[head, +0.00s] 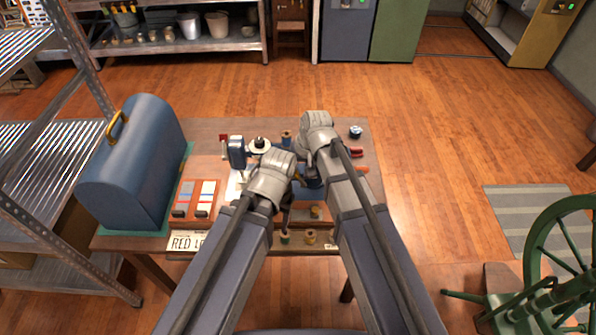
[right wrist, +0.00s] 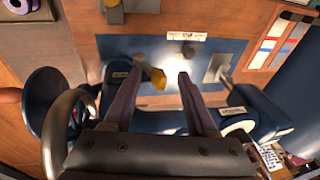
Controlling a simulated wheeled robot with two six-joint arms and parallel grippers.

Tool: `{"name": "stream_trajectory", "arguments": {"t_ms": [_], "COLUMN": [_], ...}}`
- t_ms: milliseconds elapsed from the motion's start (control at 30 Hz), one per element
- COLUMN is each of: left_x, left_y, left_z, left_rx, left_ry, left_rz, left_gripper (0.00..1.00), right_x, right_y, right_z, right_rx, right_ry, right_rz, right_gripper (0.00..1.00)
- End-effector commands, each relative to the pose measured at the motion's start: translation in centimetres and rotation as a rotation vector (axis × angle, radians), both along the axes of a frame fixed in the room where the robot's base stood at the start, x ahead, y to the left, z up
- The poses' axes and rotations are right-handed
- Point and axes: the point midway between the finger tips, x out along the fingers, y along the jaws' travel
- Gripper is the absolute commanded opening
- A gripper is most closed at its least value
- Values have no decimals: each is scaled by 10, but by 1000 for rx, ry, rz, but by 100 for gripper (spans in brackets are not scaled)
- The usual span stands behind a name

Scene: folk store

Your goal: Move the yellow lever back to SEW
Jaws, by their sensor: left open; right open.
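The yellow lever (right wrist: 158,79) shows in the right wrist view on the blue sewing machine. My right gripper (right wrist: 163,76) is open, with the lever between its fingers, closer to the left finger; I cannot tell whether they touch. The sewing machine (right wrist: 262,108) runs beneath the gripper, its middle hidden by it. In the head view the machine's blue end (head: 237,152) shows left of my arms, and the rest is mostly covered. My left gripper (head: 288,203) is low over the machine's near side, small and dark, with its jaws hard to make out. The SEW mark is not readable.
A blue domed case (head: 138,160) stands on the left of the wooden table (head: 205,135). A red tray of swatches (head: 195,197) lies next to it. Several thread spools (head: 310,237) sit at the near edge. Pliers and a pincushion (head: 355,131) lie at the right.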

Motion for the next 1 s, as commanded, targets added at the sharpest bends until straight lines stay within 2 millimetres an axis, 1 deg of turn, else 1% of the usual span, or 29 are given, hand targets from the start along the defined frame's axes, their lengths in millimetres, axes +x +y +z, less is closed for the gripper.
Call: {"name": "stream_trajectory", "arguments": {"t_ms": [300, 533, 767, 1000], "left_x": [0, 0, 0, 0], "left_y": [0, 0, 0, 0], "left_z": [1, 3, 3, 4], "left_rx": [0, 0, 0, 0], "left_ry": [0, 0, 0, 0], "left_rz": [0, 0, 0, 0], "left_gripper": [57, 57, 57, 57], "right_x": [0, 0, 0, 0], "right_y": [-1, -9, -12, -20], "right_z": [1, 3, 3, 4], "right_rx": [0, 0, 0, 0], "right_ry": [0, 0, 0, 0], "right_rz": [0, -2, -1, -1], "right_gripper": [57, 57, 57, 57]}}
